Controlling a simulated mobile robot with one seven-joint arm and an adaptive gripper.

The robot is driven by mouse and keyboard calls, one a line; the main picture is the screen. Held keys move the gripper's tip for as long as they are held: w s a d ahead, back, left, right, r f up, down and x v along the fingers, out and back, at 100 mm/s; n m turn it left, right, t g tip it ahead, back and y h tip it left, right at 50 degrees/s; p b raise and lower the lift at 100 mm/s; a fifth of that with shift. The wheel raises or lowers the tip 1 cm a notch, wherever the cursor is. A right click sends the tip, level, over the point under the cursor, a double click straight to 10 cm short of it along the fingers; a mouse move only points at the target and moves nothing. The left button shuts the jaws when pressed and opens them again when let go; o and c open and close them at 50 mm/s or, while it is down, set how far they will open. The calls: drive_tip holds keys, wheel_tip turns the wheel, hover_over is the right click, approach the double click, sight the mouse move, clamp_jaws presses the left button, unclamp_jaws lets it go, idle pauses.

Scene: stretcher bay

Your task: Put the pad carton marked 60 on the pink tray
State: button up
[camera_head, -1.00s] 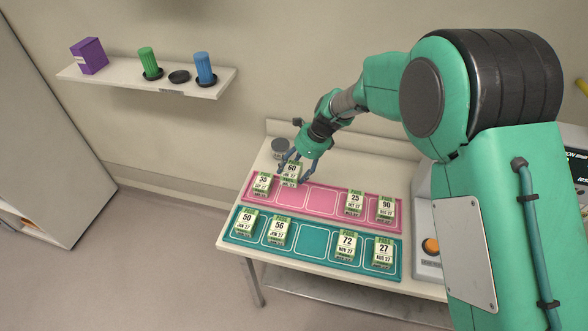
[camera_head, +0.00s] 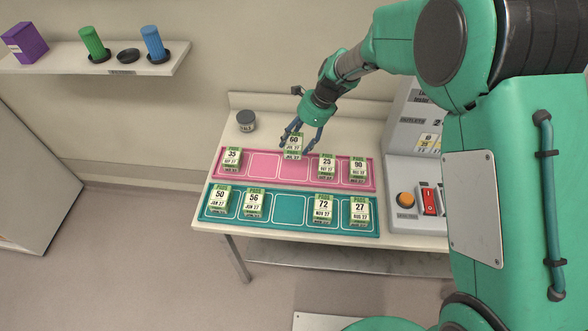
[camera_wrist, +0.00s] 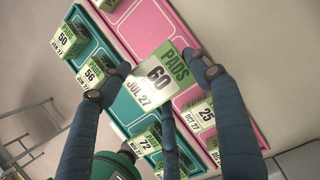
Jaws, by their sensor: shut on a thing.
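The pad carton marked 60 (camera_head: 293,142) is white and green and stands roughly upright between the fingers of my gripper (camera_head: 296,147). The pink tray (camera_head: 264,164) lies on the table. It holds cartons 35 (camera_head: 231,157), 25 (camera_head: 326,165) and 90 (camera_head: 357,169). Carton 60 shows at the tray's back edge, left of carton 25, and appears raised. Two empty slots show between 35 and 25; the carton's exact height is unclear.
A teal tray (camera_head: 288,208) in front holds cartons 50 (camera_head: 219,198), 56 (camera_head: 253,203), 72 (camera_head: 322,207) and 27 (camera_head: 360,209), with an empty middle slot. A small grey jar (camera_head: 246,121) stands behind the pink tray. A control box (camera_head: 405,200) stands at right.

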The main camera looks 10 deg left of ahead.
drive_tip(key=shift+d, duration=0.1)
drive_tip(key=shift+c, duration=0.2)
drive_tip(key=shift+f+b, duration=0.5)
drive_tip(key=shift+f, duration=2.6)
drive_tip(key=shift+f+b, duration=0.3)
drive_tip(key=shift+f, duration=1.55)
drive_tip(key=shift+f, duration=0.15)
drive_tip(key=o, duration=1.3)
drive_tip(key=shift+o, duration=0.2)
drive_tip(key=p+v, duration=0.1)
drive_tip(key=v, duration=1.1)
drive_tip(key=shift+p, duration=0.4)
